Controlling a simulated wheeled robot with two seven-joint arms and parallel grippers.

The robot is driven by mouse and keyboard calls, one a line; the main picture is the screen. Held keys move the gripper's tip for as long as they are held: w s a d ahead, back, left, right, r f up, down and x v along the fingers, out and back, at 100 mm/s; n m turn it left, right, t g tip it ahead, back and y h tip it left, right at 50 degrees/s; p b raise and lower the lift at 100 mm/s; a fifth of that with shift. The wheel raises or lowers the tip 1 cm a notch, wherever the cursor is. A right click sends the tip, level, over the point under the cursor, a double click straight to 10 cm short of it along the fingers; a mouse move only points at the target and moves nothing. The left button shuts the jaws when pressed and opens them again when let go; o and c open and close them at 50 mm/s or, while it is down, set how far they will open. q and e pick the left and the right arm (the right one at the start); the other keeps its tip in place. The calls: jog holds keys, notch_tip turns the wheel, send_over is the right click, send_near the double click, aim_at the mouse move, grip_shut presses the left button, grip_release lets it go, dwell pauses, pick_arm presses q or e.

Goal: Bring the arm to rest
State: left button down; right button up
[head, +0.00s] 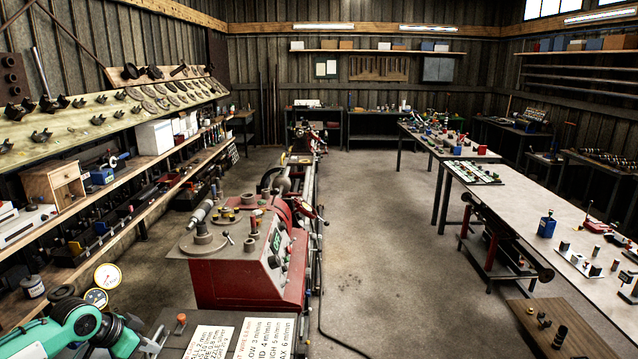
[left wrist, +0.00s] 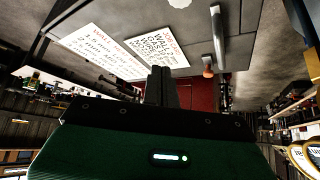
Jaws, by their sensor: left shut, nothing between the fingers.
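My left arm, green and dark, comes in at the bottom left of the head view, with its gripper (head: 153,343) low beside the dark bench top. In the left wrist view the two dark fingers of the left gripper (left wrist: 161,86) are together, with nothing between them. The red lathe headstock (head: 248,270) stands to the right of and beyond this gripper, apart from it. My right gripper is in neither view.
Printed sheets (head: 210,343) and an orange-topped peg (head: 181,322) are on the bench close to the left gripper. Two round gauges (head: 107,276) stand by my left arm. Loaded shelves (head: 120,190) line the left wall. Open floor (head: 375,240) lies right of the lathe, before a long table (head: 530,200).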

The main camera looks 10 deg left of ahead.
pick_arm(q)
jog(key=s+d+f+m+g, duration=0.1)
jog(key=s+d+f, duration=0.6)
jog(key=d, duration=0.3)
jog(key=s+d+f+m+g, duration=0.1)
jog(key=s+d+f, duration=0.55)
jog(key=d, duration=0.35)
jog(key=s+d+r+n+y, duration=0.25)
jog(key=s+n, duration=0.35)
jog(key=s, duration=1.1)
notch_tip(320, 180, down, 36)
jog(key=d+g+b, duration=0.1)
jog(key=g+b, duration=0.1)
jog(key=b, duration=0.4)
jog(key=s+a+f+b, duration=0.1)
jog(key=s+f+b, duration=0.1)
jog(key=s+f, duration=0.7)
jog(key=s+a+f+g+y+b, duration=0.1)
jog(key=s+a+f+b, duration=0.1)
jog(key=s+f, duration=0.8)
notch_tip(320, 180, down, 8)
jog(key=shift+s+a+m+b, duration=0.25)
jog(key=shift+s+m+b, duration=0.05)
jog(key=shift+b, duration=0.55)
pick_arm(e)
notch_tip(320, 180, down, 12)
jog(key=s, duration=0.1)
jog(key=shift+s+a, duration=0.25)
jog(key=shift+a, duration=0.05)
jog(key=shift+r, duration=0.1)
